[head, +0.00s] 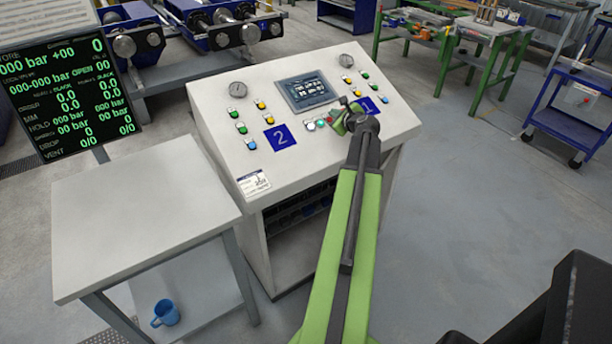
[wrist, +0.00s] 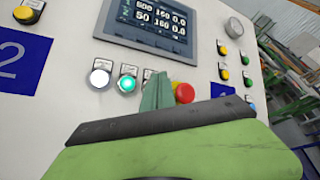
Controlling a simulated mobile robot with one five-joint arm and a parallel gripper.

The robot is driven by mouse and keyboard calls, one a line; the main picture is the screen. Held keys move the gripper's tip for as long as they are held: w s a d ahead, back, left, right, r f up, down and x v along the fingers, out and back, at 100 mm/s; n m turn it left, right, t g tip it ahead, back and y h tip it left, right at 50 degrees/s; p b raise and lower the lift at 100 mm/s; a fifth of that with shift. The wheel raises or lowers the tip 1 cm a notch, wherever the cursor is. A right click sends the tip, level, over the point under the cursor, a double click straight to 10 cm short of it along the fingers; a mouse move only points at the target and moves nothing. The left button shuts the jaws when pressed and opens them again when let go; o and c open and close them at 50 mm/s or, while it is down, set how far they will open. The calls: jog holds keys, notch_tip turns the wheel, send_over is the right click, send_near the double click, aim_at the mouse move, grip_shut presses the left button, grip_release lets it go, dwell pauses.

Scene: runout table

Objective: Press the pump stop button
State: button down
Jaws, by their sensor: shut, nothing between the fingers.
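The white control console (head: 320,152) stands mid-scene, its sloped face carrying several small buttons. In the wrist view, a white button (wrist: 99,77), a lit green button (wrist: 127,84) and a red mushroom button (wrist: 184,92) sit in a row below the screen. I cannot read the labels, so I cannot tell which one is the pump stop. My gripper (wrist: 157,92) is shut and empty. Its tips appear between the green and red buttons and partly hide the red one. The gripper (head: 338,122) is over this row in the head view; contact cannot be told.
A screen (head: 308,90) is set into the console above the row. Blue plates marked 2 (head: 280,138) and 1 (head: 369,106) lie on either side, near other coloured buttons. A grey table (head: 140,215) stands at left, beside a black display (head: 68,95).

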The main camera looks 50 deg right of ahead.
jog(key=shift+w+d+f+b, duration=0.1)
jog(key=shift+w+f+b, duration=0.05)
jog(key=shift+f+b, duration=0.2)
jog(key=shift+w+f+b, duration=0.25)
jog(key=shift+f+b, duration=0.15)
jog(key=shift+f, duration=0.05)
dwell(0.5)
jog(key=shift+s+r+p, duration=0.4)
jog(key=shift+r+p, duration=0.45)
jog(key=shift+p, duration=0.05)
jog(key=r+p, duration=0.1)
jog(key=s+r+p, duration=0.1)
jog(key=r+p, duration=0.1)
jog(key=s+a+r+p, duration=0.1)
jog(key=r+p, duration=0.1)
jog(key=shift+s+r, duration=0.2)
dwell(0.5)
